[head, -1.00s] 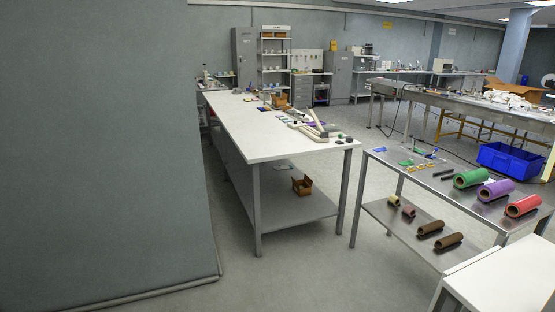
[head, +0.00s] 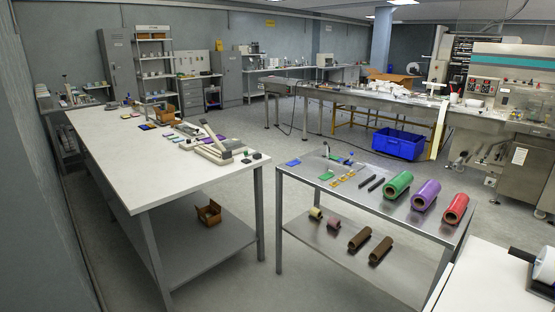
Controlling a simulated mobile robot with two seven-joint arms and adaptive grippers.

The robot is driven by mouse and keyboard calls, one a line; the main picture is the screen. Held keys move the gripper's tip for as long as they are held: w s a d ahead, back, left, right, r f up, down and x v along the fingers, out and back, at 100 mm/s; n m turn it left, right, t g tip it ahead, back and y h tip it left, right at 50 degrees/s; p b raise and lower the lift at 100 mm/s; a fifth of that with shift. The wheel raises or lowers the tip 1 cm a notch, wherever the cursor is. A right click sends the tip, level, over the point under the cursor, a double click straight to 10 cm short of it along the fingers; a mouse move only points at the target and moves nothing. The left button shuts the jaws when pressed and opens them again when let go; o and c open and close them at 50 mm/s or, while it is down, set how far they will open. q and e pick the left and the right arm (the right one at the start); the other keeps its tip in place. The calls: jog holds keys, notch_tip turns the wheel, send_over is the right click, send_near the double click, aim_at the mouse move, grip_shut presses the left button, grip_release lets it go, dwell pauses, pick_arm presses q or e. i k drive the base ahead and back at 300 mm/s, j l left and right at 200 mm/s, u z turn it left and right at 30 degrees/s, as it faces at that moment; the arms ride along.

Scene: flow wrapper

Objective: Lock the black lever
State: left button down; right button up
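I cannot make out the black lever in the head view. A large machine (head: 500,95) with a teal stripe and a control panel stands at the right, cut off by the picture's edge. Its lower metal front shows small handles or rods (head: 480,152), too small to tell apart. Neither of my grippers is in view.
A long white table (head: 110,165) stands at the left. A steel table (head: 330,185) with coloured film rolls (head: 426,194) is in the middle. A white surface (head: 485,285) fills the bottom right corner. A blue crate (head: 398,144) lies on the floor behind.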

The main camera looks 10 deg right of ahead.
aim_at(328, 148)
jog(key=i+j+z, duration=0.2)
jog(key=i+z, duration=0.15)
jog(key=i+j+z, duration=0.8)
jog(key=i+j, duration=0.35)
jog(key=i+j+z, duration=0.25)
jog(key=i+j, duration=0.2)
jog(key=i+j+z, duration=0.25)
jog(key=j, duration=0.35)
jog(key=i, duration=0.1)
